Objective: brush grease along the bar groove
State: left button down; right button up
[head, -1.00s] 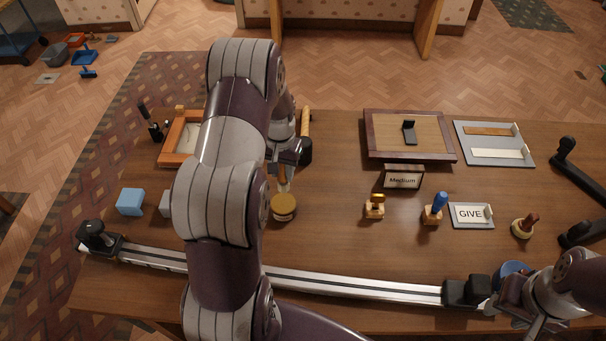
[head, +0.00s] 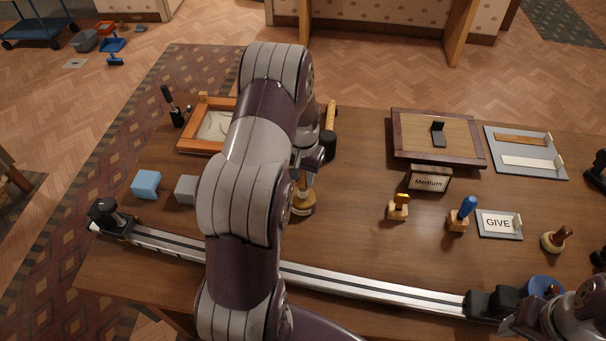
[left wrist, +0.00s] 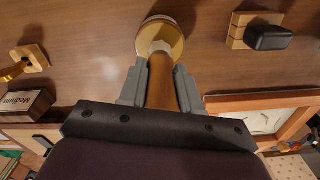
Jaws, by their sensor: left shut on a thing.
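The metal bar (head: 375,286) lies along the table's front with a dark groove line down its length. My left arm hides part of it. My left gripper (head: 304,172) is shut on a brush (left wrist: 161,82) with a brown wooden handle. The brush points down at a small round pot (head: 302,208), gold and cream, behind the bar. In the left wrist view the brush's far end overlaps the pot (left wrist: 160,24); I cannot tell whether the bristles touch its inside. My right gripper (head: 512,326) is at the lower right beside the bar's end; its fingers are unclear.
Black end blocks (head: 109,217) (head: 492,302) sit on the bar. A blue block (head: 146,184), a grey block (head: 186,189), wooden stamps (head: 398,207), a "Medium" sign (head: 429,180), a "GIVE" plate (head: 498,224) and a blue bowl (head: 541,288) stand around. Table between pot and stamps is clear.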

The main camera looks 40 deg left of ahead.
pick_arm(q)
jog(key=shift+f+b, duration=0.3)
jog(key=shift+f, duration=0.2)
dwell(0.7)
dwell(1.0)
notch_tip(320, 180, up, 7)
jog(key=p, duration=0.6)
dwell(0.5)
